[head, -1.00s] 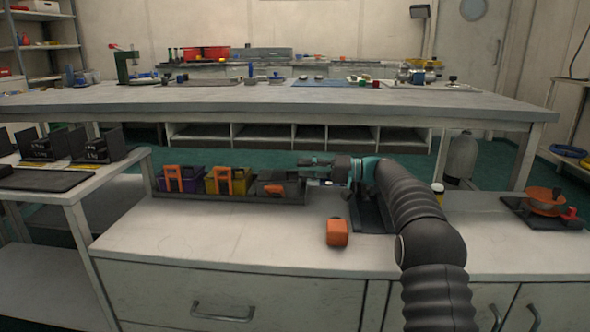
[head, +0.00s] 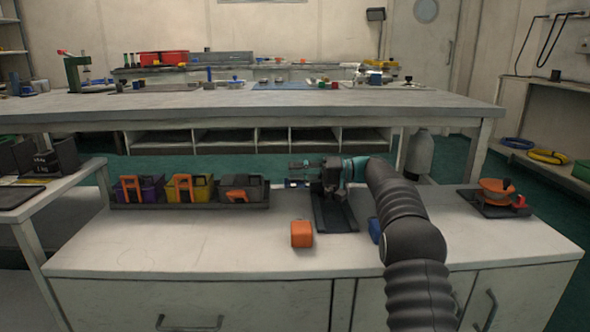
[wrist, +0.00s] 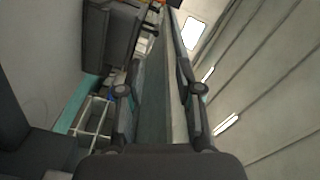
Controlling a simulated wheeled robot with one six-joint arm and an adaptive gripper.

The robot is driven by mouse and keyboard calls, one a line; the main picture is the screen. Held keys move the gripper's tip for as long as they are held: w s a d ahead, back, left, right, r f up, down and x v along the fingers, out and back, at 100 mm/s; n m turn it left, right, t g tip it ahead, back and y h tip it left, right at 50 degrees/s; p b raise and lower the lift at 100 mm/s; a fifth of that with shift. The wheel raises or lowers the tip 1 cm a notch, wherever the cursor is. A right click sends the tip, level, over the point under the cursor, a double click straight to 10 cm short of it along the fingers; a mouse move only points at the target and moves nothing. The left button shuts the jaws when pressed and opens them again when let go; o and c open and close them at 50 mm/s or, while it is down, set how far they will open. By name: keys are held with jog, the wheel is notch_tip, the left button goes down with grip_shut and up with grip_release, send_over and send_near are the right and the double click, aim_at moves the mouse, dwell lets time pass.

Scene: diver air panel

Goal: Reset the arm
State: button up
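My arm reaches over the near counter (head: 190,245) from the lower right. My gripper (head: 292,174) points left in the head view, above the back of the counter and just right of the tray of bins. In the wrist view its two fingers (wrist: 158,90) stand apart with nothing visible between them, so it is open and empty.
A black tray (head: 190,206) holds purple, yellow and dark bins with orange parts. A blue item (head: 375,230) is partly behind my arm. An orange valve wheel (head: 497,190) is at right. The counter's front left is clear.

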jog(key=s+d+r+m+t+h+p, duration=0.15)
jog(key=s+r+h, duration=0.3)
jog(key=s, duration=0.65)
jog(key=s+r+m+t+h+p, duration=0.1)
jog(key=s+r+m+h+p, duration=0.3)
jog(key=s, duration=0.7)
jog(key=s+d+f+t+h+p, duration=0.1)
jog(key=s+d+f+h, duration=0.2)
jog(key=s, duration=0.6)
jog(key=s+d+f+t+h+p, duration=0.1)
jog(key=s+d+f+h, duration=0.2)
jog(key=s, duration=0.6)
jog(key=s+d+f+t+h+p, duration=0.1)
jog(key=s+d+f+h, duration=0.2)
jog(key=s+d, duration=0.3)
jog(key=s, duration=0.3)
jog(key=shift+d+f+t, duration=0.15)
jog(key=shift+d+t, duration=0.1)
jog(key=shift+t, duration=0.1)
jog(key=shift+n, duration=0.25)
